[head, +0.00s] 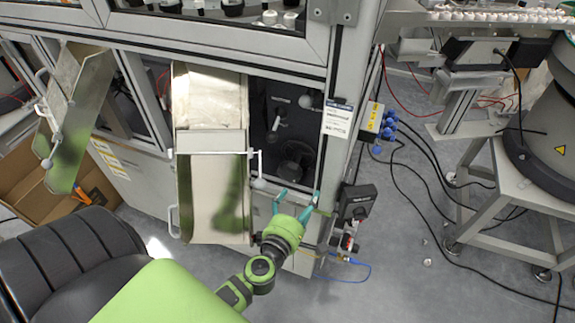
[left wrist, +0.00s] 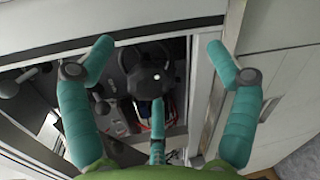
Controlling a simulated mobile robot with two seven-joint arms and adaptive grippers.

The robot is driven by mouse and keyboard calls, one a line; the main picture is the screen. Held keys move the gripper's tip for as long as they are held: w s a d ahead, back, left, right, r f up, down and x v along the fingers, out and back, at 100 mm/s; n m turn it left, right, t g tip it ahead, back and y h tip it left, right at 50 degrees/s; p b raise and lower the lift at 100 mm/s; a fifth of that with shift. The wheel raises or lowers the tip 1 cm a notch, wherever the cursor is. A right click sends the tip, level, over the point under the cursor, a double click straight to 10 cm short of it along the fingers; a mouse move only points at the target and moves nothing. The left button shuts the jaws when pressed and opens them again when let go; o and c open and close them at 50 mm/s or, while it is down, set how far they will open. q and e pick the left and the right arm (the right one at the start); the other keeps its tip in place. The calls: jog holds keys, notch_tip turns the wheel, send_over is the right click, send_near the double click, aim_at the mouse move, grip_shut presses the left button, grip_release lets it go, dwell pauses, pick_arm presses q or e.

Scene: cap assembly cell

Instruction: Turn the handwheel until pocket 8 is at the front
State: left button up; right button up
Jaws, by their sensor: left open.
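The handwheel (head: 296,155) is a dark round wheel inside the dark cabinet opening, low on its right side. In the left wrist view the handwheel (left wrist: 150,72) shows as a black wheel with a small pale dot, between my fingers and beyond them. My left gripper (head: 297,197) is open and empty, just in front of and below the opening, with its teal fingers spread. In the left wrist view the left gripper (left wrist: 157,50) appears apart from the wheel. I cannot make out any pockets or pocket numbers. My right gripper is not in view.
Ball-ended levers (head: 277,124) stand inside the opening. A label (head: 337,119) and a dark switch box (head: 356,203) are on the right post. Cables cross the floor at right.

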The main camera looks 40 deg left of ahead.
aim_at(288, 177)
pick_arm(q)
notch_tip(288, 177, up, 8)
jog(key=a+f+n+y+p, duration=0.1)
jog(key=a+n+y, duration=0.1)
jog(key=n, duration=0.5)
jog(key=w+a+f+n+g, duration=0.1)
jog(key=f, duration=0.1)
jog(key=w+a+f+n+g, duration=0.1)
jog(key=w+a, duration=0.1)
jog(key=w+a+f+n+g, duration=0.1)
jog(key=a+f, duration=0.1)
jog(key=shift+w+a+f+n+y+p, duration=0.1)
jog(key=shift+w+f+n+y+p, duration=0.05)
jog(key=shift+f+n+y+p, duration=0.2)
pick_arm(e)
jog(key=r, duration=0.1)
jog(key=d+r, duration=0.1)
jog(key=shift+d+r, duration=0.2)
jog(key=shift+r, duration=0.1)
pick_arm(q)
jog(key=c, duration=1.1)
jog(key=shift+o, duration=0.2)
